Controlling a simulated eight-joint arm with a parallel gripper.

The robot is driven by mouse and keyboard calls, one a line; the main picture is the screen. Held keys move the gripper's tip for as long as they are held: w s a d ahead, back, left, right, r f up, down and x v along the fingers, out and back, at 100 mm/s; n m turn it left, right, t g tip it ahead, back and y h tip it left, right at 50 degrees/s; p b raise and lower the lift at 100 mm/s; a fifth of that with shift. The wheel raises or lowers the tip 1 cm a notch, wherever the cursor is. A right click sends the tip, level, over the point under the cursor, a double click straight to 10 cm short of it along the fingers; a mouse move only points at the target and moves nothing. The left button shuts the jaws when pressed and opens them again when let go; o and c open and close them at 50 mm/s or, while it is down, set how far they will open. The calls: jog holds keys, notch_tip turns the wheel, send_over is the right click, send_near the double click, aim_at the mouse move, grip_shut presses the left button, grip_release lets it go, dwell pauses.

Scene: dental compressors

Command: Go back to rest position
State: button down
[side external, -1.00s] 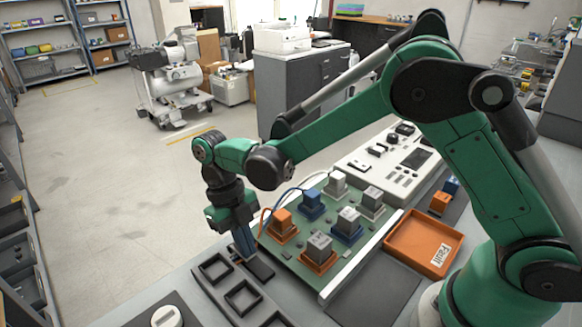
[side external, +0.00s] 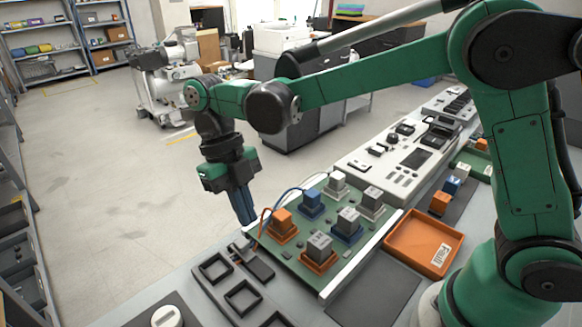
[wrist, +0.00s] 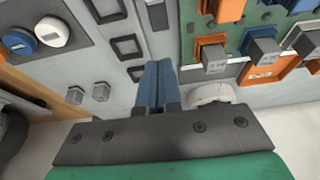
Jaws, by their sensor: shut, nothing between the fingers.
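My gripper (side external: 246,222) has blue fingers pressed together with nothing between them. In the wrist view the shut fingers (wrist: 158,66) point over the grey bench surface. The board carries several orange, blue and grey cube-shaped relays, such as an orange one (side external: 283,219) and a grey one (side external: 319,246). All of them stand apart from my gripper.
Empty black square frames (side external: 243,297) lie on the bench left of the board. An orange tray (side external: 425,243) with a label is right of it, with coloured cubes (side external: 441,201) behind. A white control panel (side external: 400,158) stands behind. Open floor lies to the left.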

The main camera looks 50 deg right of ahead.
jog(key=shift+w+r, duration=0.2)
jog(key=shift+r, duration=0.4)
jog(key=s+d+m+t, duration=0.2)
jog(key=d+m+t, duration=0.1)
jog(key=m, duration=0.9)
jog(key=s+d+r+m+t, duration=0.1)
jog(key=d+m+t, duration=0.3)
jog(key=m, duration=0.8)
jog(key=s+d+m+t, duration=0.2)
jog(key=d+m+t, duration=0.2)
jog(key=m, duration=0.8)
jog(key=shift+s+d+r, duration=0.35)
